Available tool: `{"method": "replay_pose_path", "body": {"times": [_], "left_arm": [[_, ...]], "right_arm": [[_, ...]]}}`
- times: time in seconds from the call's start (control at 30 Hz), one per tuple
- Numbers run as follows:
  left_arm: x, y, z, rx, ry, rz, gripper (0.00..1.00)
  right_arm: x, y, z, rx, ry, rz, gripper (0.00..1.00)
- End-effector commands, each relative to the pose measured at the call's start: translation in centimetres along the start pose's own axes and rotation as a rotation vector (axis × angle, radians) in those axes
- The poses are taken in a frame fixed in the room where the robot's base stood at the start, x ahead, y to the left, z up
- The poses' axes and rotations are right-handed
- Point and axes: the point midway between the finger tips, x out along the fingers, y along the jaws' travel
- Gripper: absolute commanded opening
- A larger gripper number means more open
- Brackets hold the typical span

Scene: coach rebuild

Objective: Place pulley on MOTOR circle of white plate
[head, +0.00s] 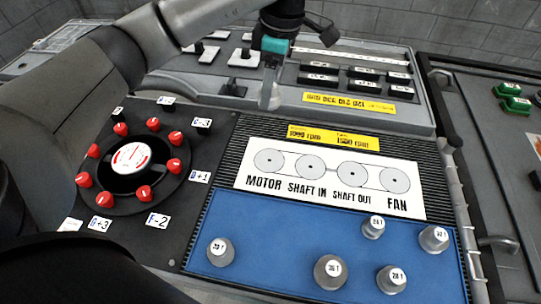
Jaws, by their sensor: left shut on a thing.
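The white plate (330,182) lies flat on the bench, with a row of printed circles above the words MOTOR, SHAFT IN, SHAFT OUT and FAN. The MOTOR circle (269,161) is the leftmost and is bare. My left gripper (271,88) points down beyond the plate's back edge, above and behind the MOTOR circle. It is shut on a grey pulley (267,100), which is partly hidden by the fingers, and its label is not readable. My right gripper is not in view.
Several grey pulleys, one of them marked 36T (330,271), stand on the blue mat (285,235) in front of the plate. A dial with red knobs (133,160) is at left. Behind are a yellow rpm label (334,139) and a panel of black switches (355,78).

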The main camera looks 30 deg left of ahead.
Motion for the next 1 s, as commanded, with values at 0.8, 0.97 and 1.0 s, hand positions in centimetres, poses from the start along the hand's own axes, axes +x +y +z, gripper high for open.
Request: {"method": "replay_pose_path", "body": {"times": [0.8,0.97,1.0], "left_arm": [[15.4,-0.1,2.4,0.001,0.0,-0.002,0.0],[17.8,-0.1,2.8,0.0,0.0,-0.004,0.0],[18.4,-0.2,2.8,0.001,0.001,-0.004,0.0]], "right_arm": [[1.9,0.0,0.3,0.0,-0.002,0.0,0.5],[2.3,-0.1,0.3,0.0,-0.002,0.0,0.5],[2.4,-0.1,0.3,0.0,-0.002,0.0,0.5]]}}
